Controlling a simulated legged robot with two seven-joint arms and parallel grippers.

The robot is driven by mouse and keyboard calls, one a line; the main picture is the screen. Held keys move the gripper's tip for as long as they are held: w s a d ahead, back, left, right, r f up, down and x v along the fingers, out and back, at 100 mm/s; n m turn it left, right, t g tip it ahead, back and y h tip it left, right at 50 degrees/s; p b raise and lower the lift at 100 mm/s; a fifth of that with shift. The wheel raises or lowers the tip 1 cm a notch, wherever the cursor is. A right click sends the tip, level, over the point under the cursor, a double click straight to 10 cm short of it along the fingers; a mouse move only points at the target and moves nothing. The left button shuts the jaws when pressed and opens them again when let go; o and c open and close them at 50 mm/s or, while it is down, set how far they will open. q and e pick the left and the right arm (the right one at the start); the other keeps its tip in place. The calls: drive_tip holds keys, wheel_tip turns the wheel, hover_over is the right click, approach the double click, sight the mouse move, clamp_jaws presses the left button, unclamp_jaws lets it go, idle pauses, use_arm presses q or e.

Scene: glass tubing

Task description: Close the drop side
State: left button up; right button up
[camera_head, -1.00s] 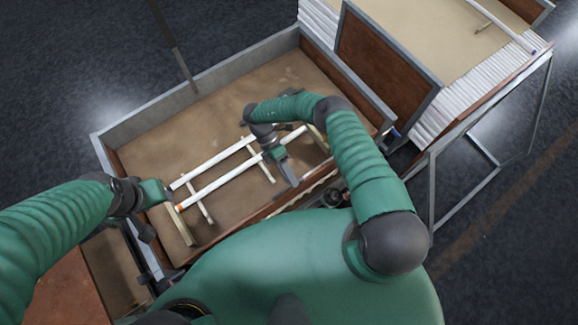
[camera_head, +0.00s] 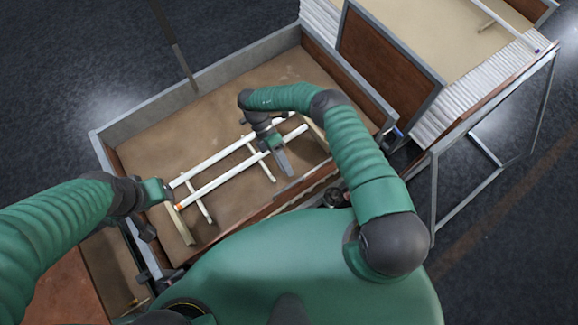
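A shallow crate with grey metal edges (camera_head: 150,113) and a brown floor lies in front of me. Its near side (camera_head: 265,212), a low brown board, runs along my body and is partly hidden by it. My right gripper (camera_head: 284,163) is over the crate floor, near that side and close to the white tubes. It looks narrow, and I cannot tell whether its fingers are apart. My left gripper (camera_head: 170,189) is at the crate's left end, by a wooden block; its fingers are too small to read.
Two white tubes (camera_head: 213,160) lie on wooden strips in the crate, one with an orange end. A wooden block (camera_head: 180,224) lies at the left. A stand stacked with white tubes (camera_head: 445,120) and an upright brown panel (camera_head: 385,65) are at the right. Dark floor surrounds them.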

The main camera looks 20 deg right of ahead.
drive_tip(key=b+v, duration=0.3)
drive_tip(key=v, duration=0.5)
drive_tip(key=shift+w+r, duration=0.15)
drive_tip(key=shift+w, duration=0.1)
drive_tip(key=shift+a, duration=0.1)
